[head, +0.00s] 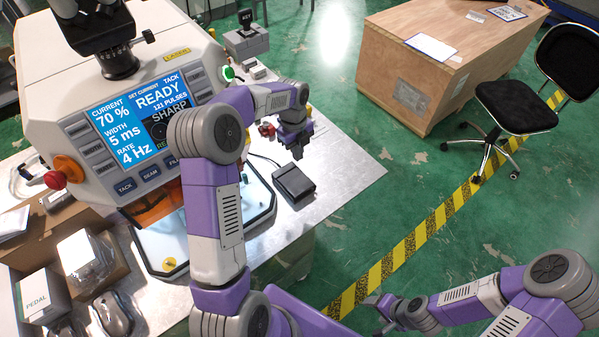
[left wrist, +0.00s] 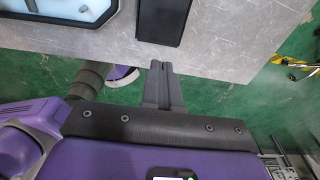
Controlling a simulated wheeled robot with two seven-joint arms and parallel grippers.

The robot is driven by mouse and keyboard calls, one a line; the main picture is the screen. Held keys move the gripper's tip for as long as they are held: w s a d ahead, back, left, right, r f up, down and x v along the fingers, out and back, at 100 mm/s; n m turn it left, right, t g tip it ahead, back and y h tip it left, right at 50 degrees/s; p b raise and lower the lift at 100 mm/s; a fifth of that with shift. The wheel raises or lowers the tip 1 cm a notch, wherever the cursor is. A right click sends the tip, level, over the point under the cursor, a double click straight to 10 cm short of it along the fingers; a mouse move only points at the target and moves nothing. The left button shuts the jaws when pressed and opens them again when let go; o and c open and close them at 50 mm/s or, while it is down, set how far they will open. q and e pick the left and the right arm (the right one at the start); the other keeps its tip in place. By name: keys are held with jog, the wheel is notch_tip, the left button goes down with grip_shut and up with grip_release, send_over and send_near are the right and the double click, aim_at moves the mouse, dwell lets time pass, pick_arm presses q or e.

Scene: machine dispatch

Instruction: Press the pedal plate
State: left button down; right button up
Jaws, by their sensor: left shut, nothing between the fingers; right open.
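The black pedal plate (head: 294,182) lies on the metal table, in front of the laser machine. In the left wrist view the black pedal plate (left wrist: 163,18) shows at the top, cut off by the frame edge, just beyond my fingertips. My left gripper (head: 297,153) is shut and empty, pointing down near the far end of the pedal plate in the head view. Its closed fingers (left wrist: 162,66) line up with the pedal in the left wrist view. They appear apart from it. My right gripper (head: 376,304) is open, low above the floor, away from the table.
The laser machine (head: 140,95) has a lit screen reading READY. Boxes, one marked PEDAL (head: 42,297), and a grey mouse (head: 113,315) stand at the left. A wooden crate (head: 450,60) and a black chair (head: 515,105) stand on the green floor. Bare tabletop (head: 345,165) lies right of the pedal.

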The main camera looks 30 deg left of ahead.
aim_at(302, 188)
pick_arm(q)
jog(key=f, duration=0.4)
jog(key=d+f+b, duration=0.1)
jog(key=f, duration=0.8)
jog(key=shift+s+d+f, duration=0.15)
jog(key=shift+s+f, duration=0.15)
jog(key=shift+f, duration=0.05)
jog(key=shift+s+d+f+b, duration=0.1)
jog(key=shift+d+f+b, duration=0.1)
jog(key=shift+f+b, duration=0.25)
jog(key=shift+s+d+f+b, duration=0.1)
jog(key=shift+d+f+b, duration=0.05)
jog(key=shift+f+b, duration=0.3)
jog(key=shift+s, duration=0.1)
jog(key=shift+d, duration=0.1)
